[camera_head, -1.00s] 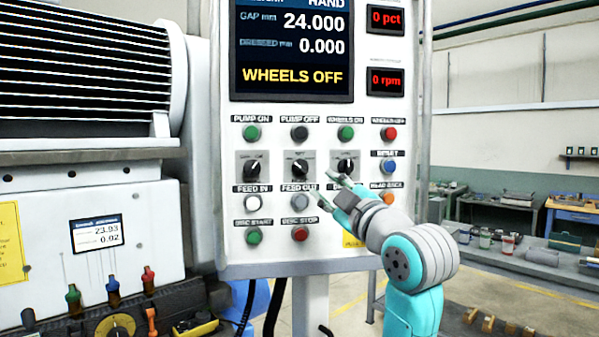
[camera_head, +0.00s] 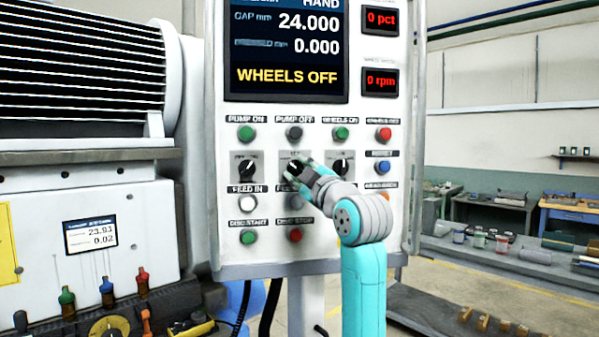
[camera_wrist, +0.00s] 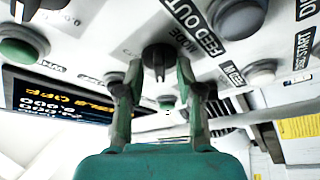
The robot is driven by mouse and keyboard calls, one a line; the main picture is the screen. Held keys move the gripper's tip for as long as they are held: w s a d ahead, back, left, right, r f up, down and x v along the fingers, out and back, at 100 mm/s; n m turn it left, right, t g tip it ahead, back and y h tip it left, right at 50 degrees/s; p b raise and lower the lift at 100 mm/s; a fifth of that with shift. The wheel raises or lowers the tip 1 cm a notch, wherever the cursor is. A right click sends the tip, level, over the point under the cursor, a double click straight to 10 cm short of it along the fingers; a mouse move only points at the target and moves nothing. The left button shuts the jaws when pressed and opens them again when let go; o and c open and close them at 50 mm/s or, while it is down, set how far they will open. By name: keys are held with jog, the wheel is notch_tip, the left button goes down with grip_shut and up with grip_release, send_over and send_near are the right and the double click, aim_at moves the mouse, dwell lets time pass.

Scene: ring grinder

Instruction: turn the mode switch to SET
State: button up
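The mode switch is the dark round knob (camera_wrist: 158,56) with the word MODE beside it in the wrist view. In the head view it is the middle of three rotary switches (camera_head: 293,164), partly hidden by my fingers. My gripper (camera_head: 299,171) is at this switch. In the wrist view my gripper (camera_wrist: 159,68) has one finger on each side of the knob. The fingers are apart and a narrow gap seems to show beside the knob. I cannot read the switch's position marks.
Another rotary switch stands on each side, left (camera_head: 246,167) and right (camera_head: 341,167). Push buttons sit close above and below, such as the green PUMP ON button (camera_head: 246,133) and the white FEED IN button (camera_head: 247,203). The display (camera_head: 287,50) reads WHEELS OFF.

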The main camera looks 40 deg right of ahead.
grip_shut()
jog(key=shift+m, duration=0.3)
jog(key=m+h, duration=0.1)
jog(key=m, duration=0.1)
jog(key=m+h, duration=0.2)
jog(key=m, duration=0.1)
jog(key=shift+w+a+f, duration=0.1)
jog(key=shift+a+f, duration=0.05)
jog(key=shift+m+g+h, duration=0.25)
jog(key=shift+m+h, duration=0.75)
jog(key=shift+m, duration=1)
jog(key=shift+m+g+h, duration=0.25)
jog(key=shift+m+h, duration=0.75)
jog(key=shift+m, duration=1)
grip_release()
jog(key=shift+w, duration=0.1)
